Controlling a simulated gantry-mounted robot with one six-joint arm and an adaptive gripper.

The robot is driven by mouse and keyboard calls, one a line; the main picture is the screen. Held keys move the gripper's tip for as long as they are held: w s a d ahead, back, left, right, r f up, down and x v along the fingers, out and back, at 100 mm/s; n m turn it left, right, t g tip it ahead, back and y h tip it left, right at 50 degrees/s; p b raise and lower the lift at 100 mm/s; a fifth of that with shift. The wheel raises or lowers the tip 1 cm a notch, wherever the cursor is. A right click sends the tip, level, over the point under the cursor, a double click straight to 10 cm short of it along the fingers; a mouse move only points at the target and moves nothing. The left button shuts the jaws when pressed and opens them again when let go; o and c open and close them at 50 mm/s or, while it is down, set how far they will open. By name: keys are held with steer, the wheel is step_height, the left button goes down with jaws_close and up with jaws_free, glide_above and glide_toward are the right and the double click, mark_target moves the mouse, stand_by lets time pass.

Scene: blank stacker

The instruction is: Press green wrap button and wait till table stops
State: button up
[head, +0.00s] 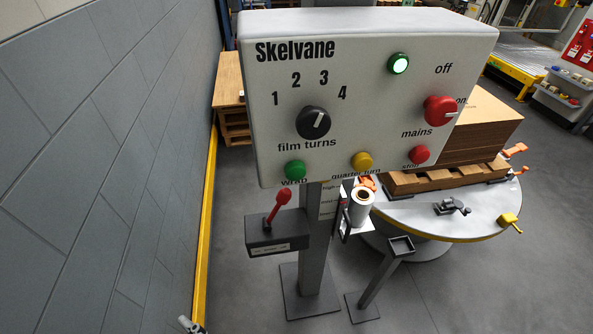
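The green wrap button (295,170) is at the lower left of the pale Skelvane control box (375,45), above its partly cut-off "wrap" label. Nothing touches it in the head view. A green lamp (399,64) at the top of the box is lit. The round grey table (470,221) behind the box on the right carries a stack of brown cardboard (485,125) on a wooden pallet (440,180). One picture does not show whether the table turns.
Near the button are the yellow quarter-turn button (362,161), a red button (420,154), the black film-turns knob (313,122) and red mains knob (440,110). A red-handled lever (279,203) and film roll (361,206) are below. A grey wall (100,150) borders the left.

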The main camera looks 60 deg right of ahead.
jaws_close()
stand_by(1.3)
